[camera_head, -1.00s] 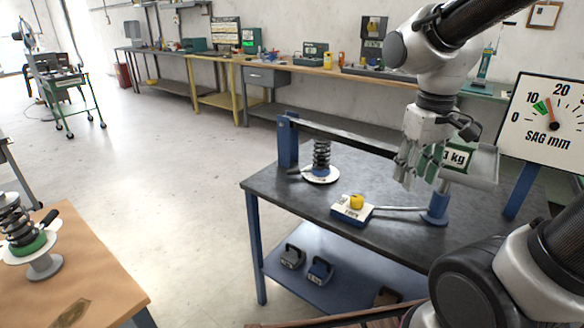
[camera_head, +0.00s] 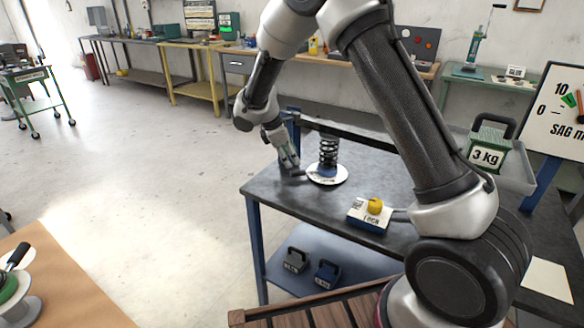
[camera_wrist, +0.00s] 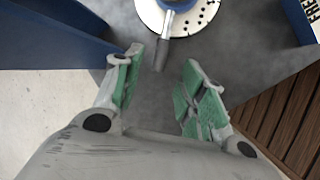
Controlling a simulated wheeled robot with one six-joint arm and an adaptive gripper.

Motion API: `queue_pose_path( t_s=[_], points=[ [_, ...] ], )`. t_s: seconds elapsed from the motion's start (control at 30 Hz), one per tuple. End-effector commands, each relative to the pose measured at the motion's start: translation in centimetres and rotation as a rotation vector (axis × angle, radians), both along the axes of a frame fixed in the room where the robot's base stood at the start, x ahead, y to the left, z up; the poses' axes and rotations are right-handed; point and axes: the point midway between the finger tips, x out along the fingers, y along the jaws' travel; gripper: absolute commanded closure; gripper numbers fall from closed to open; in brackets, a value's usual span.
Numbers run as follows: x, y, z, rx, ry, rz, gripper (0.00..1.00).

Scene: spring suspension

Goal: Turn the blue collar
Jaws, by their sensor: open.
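The blue collar (camera_head: 327,171) sits at the foot of a black coil spring (camera_head: 329,150), above a round white dial plate (camera_head: 341,180) on the dark table. In the wrist view, part of the blue collar (camera_wrist: 178,4) shows at the top edge, with a grey handle (camera_wrist: 163,45) sticking out from it. My gripper (camera_head: 291,168) is just left of the plate, low over the table. In the wrist view, my gripper (camera_wrist: 163,62) is open, with green-padded fingers apart. The handle's end lies between the fingertips in the picture; contact is not visible.
A yellow-knobbed lock box (camera_head: 368,214) stands right of the spring. A 3 kg weight (camera_head: 487,150) stands on a grey tray at the right, near the sag gauge (camera_head: 562,115). A blue post and dark beam stand close behind the spring. Two weights lie on the lower shelf.

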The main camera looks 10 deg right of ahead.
Motion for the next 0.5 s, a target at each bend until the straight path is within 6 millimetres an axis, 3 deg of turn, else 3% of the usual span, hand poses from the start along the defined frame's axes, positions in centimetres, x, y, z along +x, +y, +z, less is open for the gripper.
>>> queue_pose_path(
  t_s=[0.17, 0.5],
  points=[
    [0.1, -0.3, -0.8, -0.005, 0.015, 0.036, 0.59],
    [1.0, -2.5, -5.7, -0.004, 0.017, 0.033, 0.59]
  ],
)
